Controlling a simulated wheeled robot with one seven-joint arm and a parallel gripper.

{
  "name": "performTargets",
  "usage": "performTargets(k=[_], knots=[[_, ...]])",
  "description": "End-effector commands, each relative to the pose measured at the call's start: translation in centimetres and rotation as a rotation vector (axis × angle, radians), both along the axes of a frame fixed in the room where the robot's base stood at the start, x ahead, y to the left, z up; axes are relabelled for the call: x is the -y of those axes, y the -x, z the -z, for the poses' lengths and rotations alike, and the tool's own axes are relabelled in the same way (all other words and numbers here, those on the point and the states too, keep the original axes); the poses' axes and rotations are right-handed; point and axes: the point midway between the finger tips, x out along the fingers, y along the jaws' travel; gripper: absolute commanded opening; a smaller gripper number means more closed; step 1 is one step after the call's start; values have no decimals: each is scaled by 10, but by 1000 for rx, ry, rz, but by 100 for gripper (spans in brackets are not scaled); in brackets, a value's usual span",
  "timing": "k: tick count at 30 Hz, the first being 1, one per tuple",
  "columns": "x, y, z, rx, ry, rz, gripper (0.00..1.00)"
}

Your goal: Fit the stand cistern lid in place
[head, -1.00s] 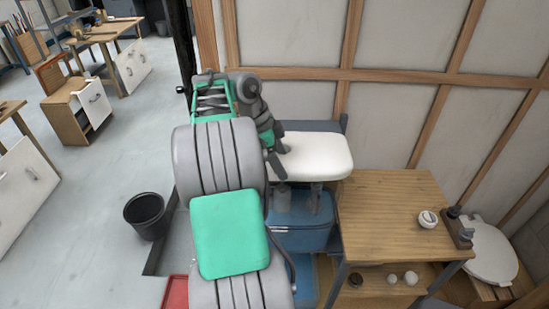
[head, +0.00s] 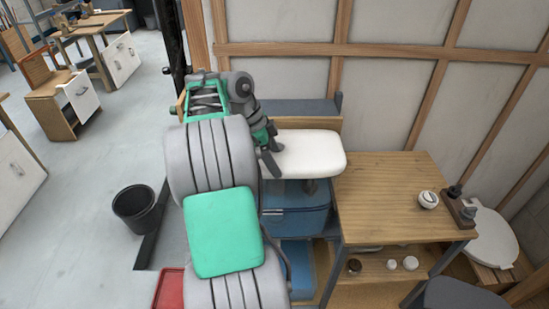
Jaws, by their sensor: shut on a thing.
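The white cistern lid (head: 310,152) is a flat slab with rounded corners, roughly level, in the middle of the head view. My gripper (head: 271,150) is shut on its left end, and the arm partly covers that end. The lid is above a blue box-like container (head: 295,222), left of the wooden table. A grey part shows under the lid's front edge. I cannot tell whether the lid touches anything below it. No cistern is clearly recognisable, as the space under the lid is largely hidden.
The wooden table (head: 385,185) stands close to the lid's right end. It holds a small white round item (head: 428,199) and a dark fitting block (head: 459,207). A grey-blue bar (head: 294,108) runs behind the lid near the panelled wall. A black bucket (head: 136,208) stands on open floor at left.

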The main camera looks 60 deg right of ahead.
Motion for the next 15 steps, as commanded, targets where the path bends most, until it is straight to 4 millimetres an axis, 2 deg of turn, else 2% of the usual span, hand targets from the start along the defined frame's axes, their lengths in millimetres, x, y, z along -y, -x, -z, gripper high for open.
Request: performTargets(k=[4, 15], knots=[[1, 0, 8, 3, 5, 1, 0], [1, 0, 8, 3, 5, 1, 0]])
